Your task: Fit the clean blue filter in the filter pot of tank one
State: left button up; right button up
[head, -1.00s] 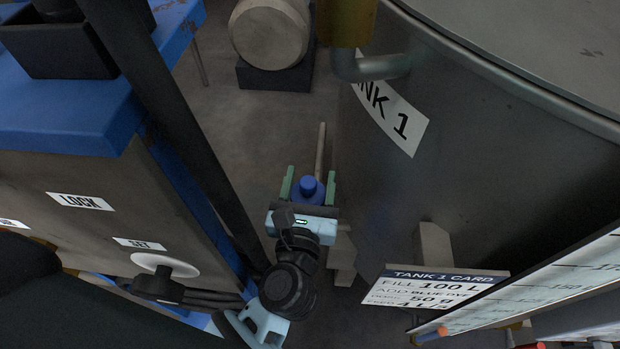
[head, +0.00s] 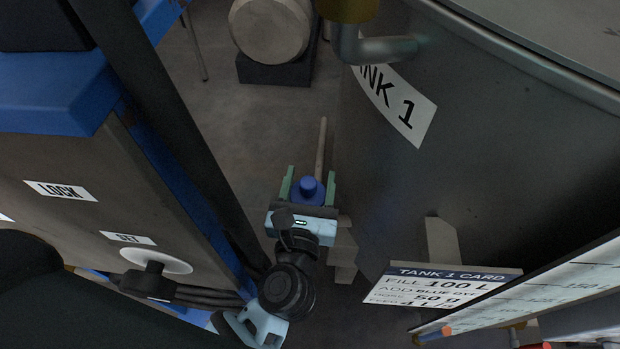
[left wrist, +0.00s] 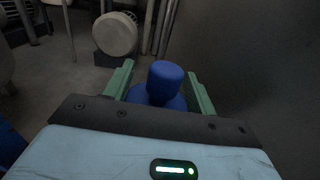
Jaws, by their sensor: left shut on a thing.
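The blue filter (head: 310,188) is held between the green fingers of my left gripper (head: 308,183), its round knob facing up. In the left wrist view the filter (left wrist: 164,85) sits between both fingers of the left gripper (left wrist: 162,92). Tank one (head: 480,130) is the large dark grey cylinder to the right, with a TANK 1 label (head: 397,105). The gripper is beside the tank's left side, over the floor. A brass-coloured fitting (head: 347,8) with a bent pipe is at the top; I cannot tell whether it is the filter pot. My right gripper is not in view.
A cabinet with LOCK (head: 60,190) and SET (head: 128,238) labels stands at left, with a blue edge. The TANK 1 CARD (head: 440,284) juts out at lower right. Bare floor (head: 235,120) lies between.

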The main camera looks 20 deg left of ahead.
pick_arm(q)
jog(key=shift+f+b, duration=0.35)
jog(key=shift+f, duration=0.15)
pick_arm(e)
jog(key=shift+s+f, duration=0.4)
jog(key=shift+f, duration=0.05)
pick_arm(q)
jog(key=shift+f+b, duration=0.5)
jog(key=shift+f, duration=0.1)
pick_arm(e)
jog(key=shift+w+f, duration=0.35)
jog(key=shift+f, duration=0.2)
pick_arm(q)
jog(key=shift+f, duration=0.3)
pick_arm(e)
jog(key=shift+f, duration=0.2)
pick_arm(q)
jog(key=shift+f+b, duration=0.15)
jog(key=shift+b, duration=0.2)
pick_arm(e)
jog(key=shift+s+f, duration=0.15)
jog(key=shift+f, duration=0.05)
